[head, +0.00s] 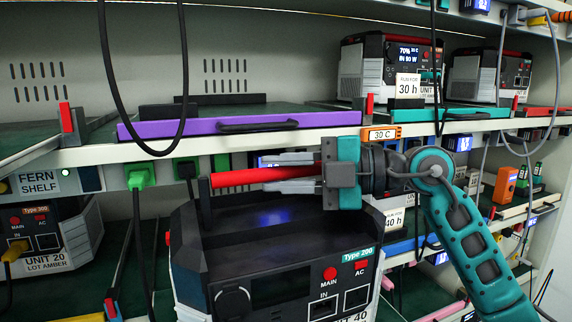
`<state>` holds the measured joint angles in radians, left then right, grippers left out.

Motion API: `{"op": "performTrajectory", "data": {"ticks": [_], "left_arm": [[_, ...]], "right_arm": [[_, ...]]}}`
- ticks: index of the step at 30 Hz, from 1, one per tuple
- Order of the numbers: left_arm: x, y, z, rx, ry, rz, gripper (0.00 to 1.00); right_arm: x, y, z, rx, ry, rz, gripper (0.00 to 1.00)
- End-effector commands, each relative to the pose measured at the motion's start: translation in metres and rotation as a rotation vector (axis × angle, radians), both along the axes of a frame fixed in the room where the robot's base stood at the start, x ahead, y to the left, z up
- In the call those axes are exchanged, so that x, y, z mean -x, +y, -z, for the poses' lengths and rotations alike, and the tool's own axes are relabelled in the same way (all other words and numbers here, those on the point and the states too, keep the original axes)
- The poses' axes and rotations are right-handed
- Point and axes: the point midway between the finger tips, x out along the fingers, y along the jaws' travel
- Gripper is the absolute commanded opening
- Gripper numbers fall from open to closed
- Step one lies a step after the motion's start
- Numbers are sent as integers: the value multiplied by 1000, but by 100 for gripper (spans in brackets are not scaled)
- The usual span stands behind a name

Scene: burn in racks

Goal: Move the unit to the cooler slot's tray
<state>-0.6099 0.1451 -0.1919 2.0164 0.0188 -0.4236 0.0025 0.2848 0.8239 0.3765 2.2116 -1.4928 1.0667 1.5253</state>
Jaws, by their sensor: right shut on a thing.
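The unit, labelled UNIT 40 and Type 200 (255,250), is a dark box with white sides, red MAIN and AC buttons and a red top handle (245,176). It is in the lower middle of the head view, in front of the racks. My right gripper (290,173) is shut on the handle from the right. The unit's bottom is cut off by the frame, so what is beneath it cannot be seen. An empty tray with a purple front (235,124) is on the shelf above and behind. An orange 30 C tag (381,134) is right of it. My left gripper is not in view.
UNIT 20 (45,245) stands at lower left by the FERN SHELF sign. Two units (390,68) (485,75) are on the upper right shelf, one on a teal-fronted tray (470,113). A black cable (140,140) hangs before the purple tray; another hangs right of it.

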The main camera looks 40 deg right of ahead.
Motion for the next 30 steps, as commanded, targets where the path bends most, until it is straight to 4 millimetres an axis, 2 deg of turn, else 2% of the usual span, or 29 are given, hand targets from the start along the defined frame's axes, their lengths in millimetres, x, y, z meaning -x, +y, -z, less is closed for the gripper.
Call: {"op": "performTrajectory", "data": {"ticks": [5,13,14,21,30], "left_arm": [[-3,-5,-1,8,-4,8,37],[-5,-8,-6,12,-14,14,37],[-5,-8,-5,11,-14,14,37],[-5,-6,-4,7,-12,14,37],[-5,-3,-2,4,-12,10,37]], "right_arm": [[1,-1,12,-9,-19,5,0],[1,-1,12,-7,-20,5,0],[0,0,19,2,0,1,29],[0,0,19,1,-1,0,52],[1,-2,19,0,0,1,53]]}}
